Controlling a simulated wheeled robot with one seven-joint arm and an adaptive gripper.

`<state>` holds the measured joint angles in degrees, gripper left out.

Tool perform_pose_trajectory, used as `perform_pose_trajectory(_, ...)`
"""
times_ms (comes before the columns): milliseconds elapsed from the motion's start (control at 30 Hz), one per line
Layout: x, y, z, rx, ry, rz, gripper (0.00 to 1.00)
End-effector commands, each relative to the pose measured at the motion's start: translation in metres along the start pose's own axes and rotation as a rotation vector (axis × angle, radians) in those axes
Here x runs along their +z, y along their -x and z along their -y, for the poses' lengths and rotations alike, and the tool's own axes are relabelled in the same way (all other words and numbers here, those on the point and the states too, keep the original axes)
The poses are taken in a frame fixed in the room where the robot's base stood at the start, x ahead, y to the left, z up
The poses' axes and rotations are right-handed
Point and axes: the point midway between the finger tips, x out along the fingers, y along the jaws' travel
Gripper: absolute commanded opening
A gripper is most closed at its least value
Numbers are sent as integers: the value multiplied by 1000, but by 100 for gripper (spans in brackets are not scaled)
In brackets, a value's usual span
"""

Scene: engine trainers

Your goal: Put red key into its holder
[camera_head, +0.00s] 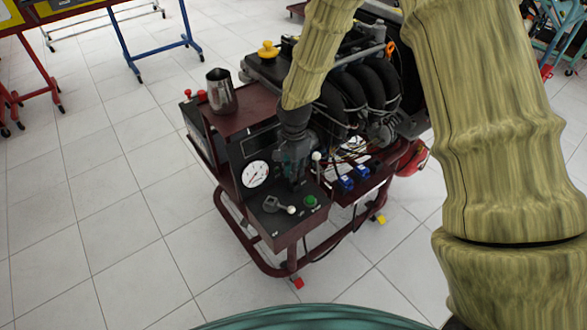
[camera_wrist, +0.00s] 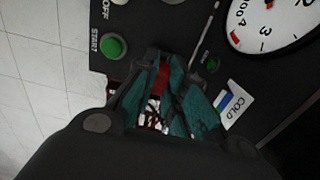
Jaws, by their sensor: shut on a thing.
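The red key (camera_wrist: 160,80) shows as a small red piece between the teal finger pads of my gripper (camera_wrist: 168,100) in the wrist view. The gripper is shut on it, and the fingers hide most of its shape. In the head view my gripper (camera_head: 294,172) is over the engine stand's black control panel (camera_head: 290,222), between the white gauge and the green button; the key cannot be made out there. I cannot pick out the key's holder; the gripper covers part of the panel. Whether the key touches the panel cannot be told.
The panel carries a white gauge (camera_head: 255,174), a green START button (camera_head: 310,201) and a grey switch (camera_head: 271,204). A metal jug (camera_head: 221,92) stands on the stand's dark red top. Black engine hoses (camera_head: 375,85) lie behind my gripper.

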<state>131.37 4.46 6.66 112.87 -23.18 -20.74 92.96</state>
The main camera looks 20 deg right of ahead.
Motion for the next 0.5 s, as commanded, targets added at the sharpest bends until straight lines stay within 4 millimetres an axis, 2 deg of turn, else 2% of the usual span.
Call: perform_pose_trajectory(500,0,-12,0,1,-1,0,0)
